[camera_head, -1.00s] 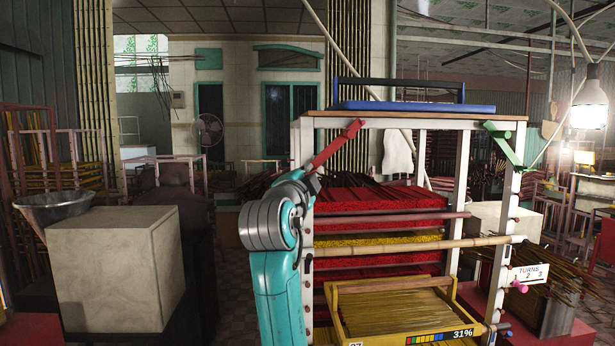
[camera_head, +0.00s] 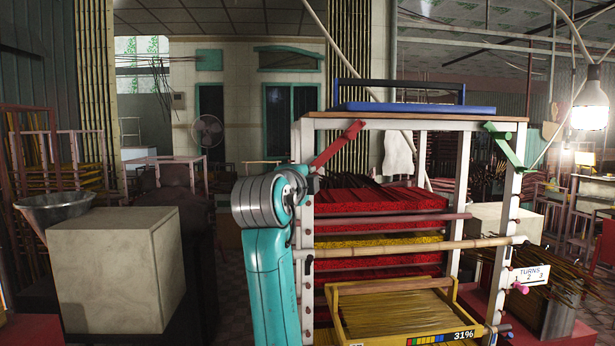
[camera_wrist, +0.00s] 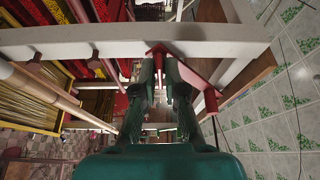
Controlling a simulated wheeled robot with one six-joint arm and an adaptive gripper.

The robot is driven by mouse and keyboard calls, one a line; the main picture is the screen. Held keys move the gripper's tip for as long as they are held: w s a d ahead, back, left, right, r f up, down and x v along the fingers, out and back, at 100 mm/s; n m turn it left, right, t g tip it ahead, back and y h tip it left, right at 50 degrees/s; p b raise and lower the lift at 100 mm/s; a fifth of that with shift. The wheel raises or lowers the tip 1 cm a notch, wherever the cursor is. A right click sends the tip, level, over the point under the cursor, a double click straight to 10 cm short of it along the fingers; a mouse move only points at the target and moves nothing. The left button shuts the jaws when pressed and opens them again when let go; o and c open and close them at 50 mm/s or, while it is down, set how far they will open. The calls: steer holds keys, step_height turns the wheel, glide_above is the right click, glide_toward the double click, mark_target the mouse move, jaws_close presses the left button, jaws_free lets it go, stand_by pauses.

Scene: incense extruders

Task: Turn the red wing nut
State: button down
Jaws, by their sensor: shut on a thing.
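In the wrist view my gripper (camera_wrist: 161,62) reaches up to the underside of a white frame beam, with its dark green fingers close together. A small red part at the fingertips, which looks like the red wing nut (camera_wrist: 158,48), is gripped there and mostly hidden by the fingers. The red brace also shows in the head view (camera_head: 338,143), at the upper left of the white rack (camera_head: 307,240). My teal arm hides the gripper and the nut in the head view.
The rack holds red and yellow stacks, a bamboo rail (camera_head: 410,244) and a tray of sticks (camera_head: 405,312). A green brace (camera_head: 504,147) and a "TURNS" sign (camera_head: 530,275) are at its right. A large pale block (camera_head: 115,268) stands left of my arm.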

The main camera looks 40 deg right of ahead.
steer(key=c, duration=1.2)
jaws_free()
steer(key=shift+c, duration=0.2)
steer(key=shift+a, duration=0.1)
steer(key=v, duration=0.7)
steer(key=shift+s+a+f, duration=0.1)
